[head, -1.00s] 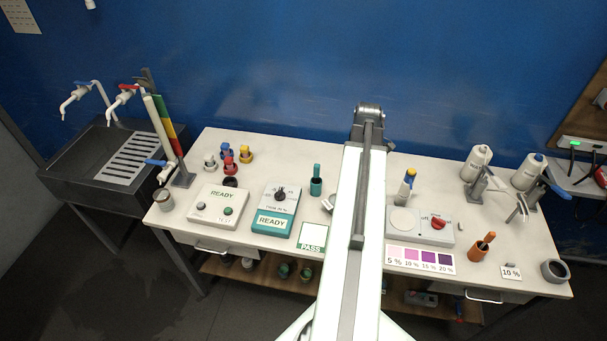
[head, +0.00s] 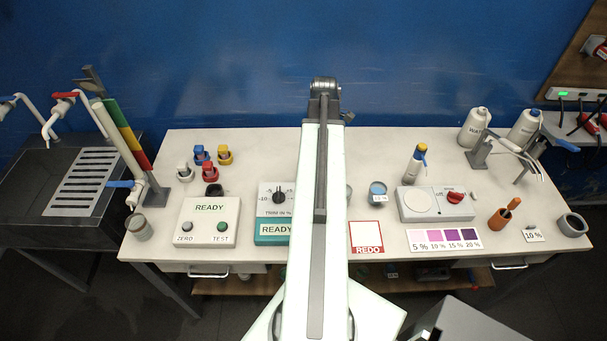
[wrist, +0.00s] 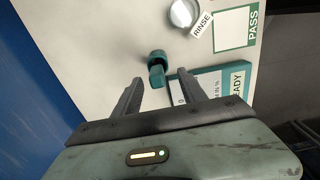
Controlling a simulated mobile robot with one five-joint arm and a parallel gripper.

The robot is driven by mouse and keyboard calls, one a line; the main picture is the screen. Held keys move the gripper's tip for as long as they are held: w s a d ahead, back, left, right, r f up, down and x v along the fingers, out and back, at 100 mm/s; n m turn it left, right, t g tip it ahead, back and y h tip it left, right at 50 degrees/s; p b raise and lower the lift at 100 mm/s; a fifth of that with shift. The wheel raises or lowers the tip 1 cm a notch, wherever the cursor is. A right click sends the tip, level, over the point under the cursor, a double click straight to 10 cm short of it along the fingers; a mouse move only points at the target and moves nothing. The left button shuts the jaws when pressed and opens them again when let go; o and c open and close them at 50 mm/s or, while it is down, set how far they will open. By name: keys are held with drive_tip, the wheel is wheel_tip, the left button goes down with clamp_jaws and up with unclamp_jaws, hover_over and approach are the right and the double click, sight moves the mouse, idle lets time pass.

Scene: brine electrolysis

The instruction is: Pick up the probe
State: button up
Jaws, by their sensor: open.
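The teal probe (wrist: 157,72) stands in a round teal holder (wrist: 155,58) on the white bench, seen in the wrist view. My gripper (wrist: 160,78) is open, with one dark finger on each side of the probe's near end. The probe's near end lies about between the fingertips; I cannot tell whether either finger touches it. Nothing is held. In the head view my arm hides the probe, its holder and my gripper.
The teal READY meter (wrist: 222,83) is close by the right finger. A RINSE cup (wrist: 184,12) and PASS card (wrist: 237,28) lie beyond. In the head view, a white READY box (head: 209,222) is left and a REDO card (head: 366,237) right of my arm.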

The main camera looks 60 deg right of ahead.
drive_tip(key=shift+w+f, duration=0.4)
drive_tip(key=shift+f, duration=0.15)
drive_tip(key=shift+w, duration=0.35)
drive_tip(key=shift+s+f+b, duration=0.15)
drive_tip(key=shift+f+b, duration=0.2)
drive_tip(key=shift+b, duration=0.2)
wheel_tip(320, 180, down, 2)
drive_tip(key=shift+b, duration=1)
wheel_tip(320, 180, down, 5)
drive_tip(key=b, duration=0.5)
drive_tip(key=shift+f, duration=0.15)
drive_tip(key=shift+r, duration=0.2)
clamp_jaws()
